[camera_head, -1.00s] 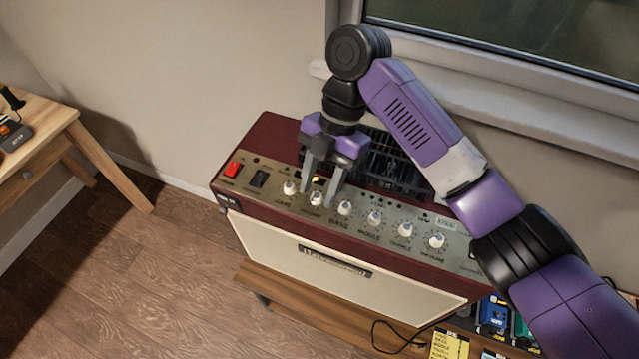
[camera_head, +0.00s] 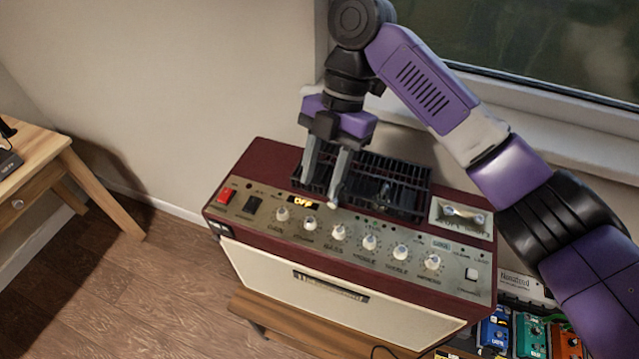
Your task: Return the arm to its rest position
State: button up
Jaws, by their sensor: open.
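My gripper (camera_head: 322,190) points down above the back part of the amplifier's control panel. Its two grey fingers are apart with nothing between them. The amplifier (camera_head: 265,170) has a dark red case, a cream front and a silver panel with a row of white knobs (camera_head: 339,232). My purple and black arm reaches in from the right.
A black vent grille (camera_head: 405,185) is on the amplifier's top, behind the gripper. The window (camera_head: 520,50) and sill are behind my arm. Several effect pedals (camera_head: 531,335) lie at lower right. A wooden table (camera_head: 45,160) stands at left. Open floor lies between.

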dwell(0.5)
jog(key=w+a+r+m+t+y, duration=0.4)
jog(key=w+a+m+t+y, duration=0.5)
jog(key=a+m, duration=0.4)
jog(key=s+d+f+m+t+h, duration=0.2)
jog(key=s+d+m+t+h, duration=0.1)
jog(key=s+d+m, duration=0.3)
jog(key=s+d+f+m+t+h, duration=0.2)
jog(key=s+d+m+t, duration=0.4)
jog(key=s+d, duration=0.3)
jog(key=s+d+f+m+t+h, duration=0.2)
jog(key=s+d+m+t+h, duration=0.3)
jog(key=s+d, duration=0.3)
jog(key=shift+d+f+m, duration=0.15)
jog(key=shift+d+m, duration=0.15)
jog(key=shift+d, duration=0.45)
jog(key=shift+d+f+m, duration=0.15)
jog(key=shift+d+m, duration=0.15)
jog(key=shift+d, duration=0.4)
jog(key=s+d+f+n+g, duration=0.1)
jog(key=s+d+f+g, duration=0.1)
jog(key=s, duration=0.9)
jog(key=s+d+f+n+g+h, duration=0.1)
jog(key=s+d, duration=0.4)
jog(key=s, duration=0.5)
notch_tip(320, 180, down, 2)
jog(key=shift+s+f+g+h, duration=0.1)
jog(key=shift+s+g+h, duration=0.25)
jog(key=shift+g, duration=0.35)
